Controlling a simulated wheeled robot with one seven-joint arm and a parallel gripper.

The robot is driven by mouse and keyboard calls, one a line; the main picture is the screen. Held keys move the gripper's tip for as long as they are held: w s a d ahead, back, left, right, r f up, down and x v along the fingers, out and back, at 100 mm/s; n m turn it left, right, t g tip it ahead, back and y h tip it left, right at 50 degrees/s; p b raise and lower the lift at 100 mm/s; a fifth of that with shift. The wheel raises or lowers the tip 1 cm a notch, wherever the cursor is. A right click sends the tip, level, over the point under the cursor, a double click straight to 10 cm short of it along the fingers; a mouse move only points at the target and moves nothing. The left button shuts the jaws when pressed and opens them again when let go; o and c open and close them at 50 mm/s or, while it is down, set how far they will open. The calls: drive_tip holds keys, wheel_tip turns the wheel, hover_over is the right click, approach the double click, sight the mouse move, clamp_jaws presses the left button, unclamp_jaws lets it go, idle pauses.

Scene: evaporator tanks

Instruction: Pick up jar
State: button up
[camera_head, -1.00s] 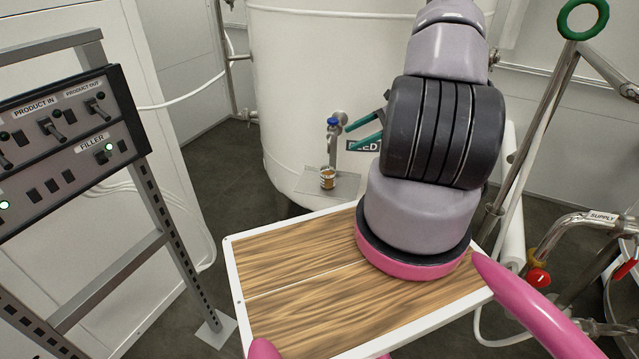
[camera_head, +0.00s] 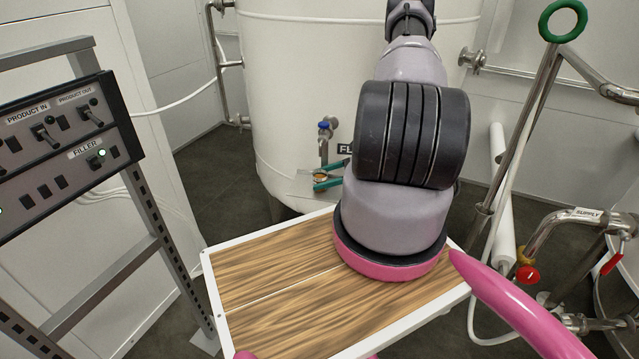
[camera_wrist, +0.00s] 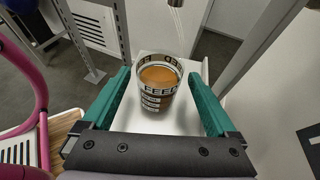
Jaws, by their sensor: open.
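The jar (camera_wrist: 158,84) is a small clear cup with dark label bands, filled with amber-brown contents. It stands upright on a small white shelf under a spout in the wrist view. My gripper (camera_wrist: 160,92) has two green fingers, spread open, one on each side of the jar. Bare gaps show between the fingers and the jar. In the head view, the jar (camera_head: 320,178) shows only in part between the green fingers of my gripper (camera_head: 316,179), in front of the tank.
A blue-handled tap (camera_head: 325,128) stands above the shelf on the large white tank (camera_head: 300,60). A wooden-topped tray (camera_head: 270,270) is in front of me. A control panel (camera_head: 60,145) on a grey frame is at left, and pipes (camera_head: 540,240) are at right.

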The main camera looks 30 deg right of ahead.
sight(311, 189)
drive_tip(key=x, duration=0.4)
clamp_jaws()
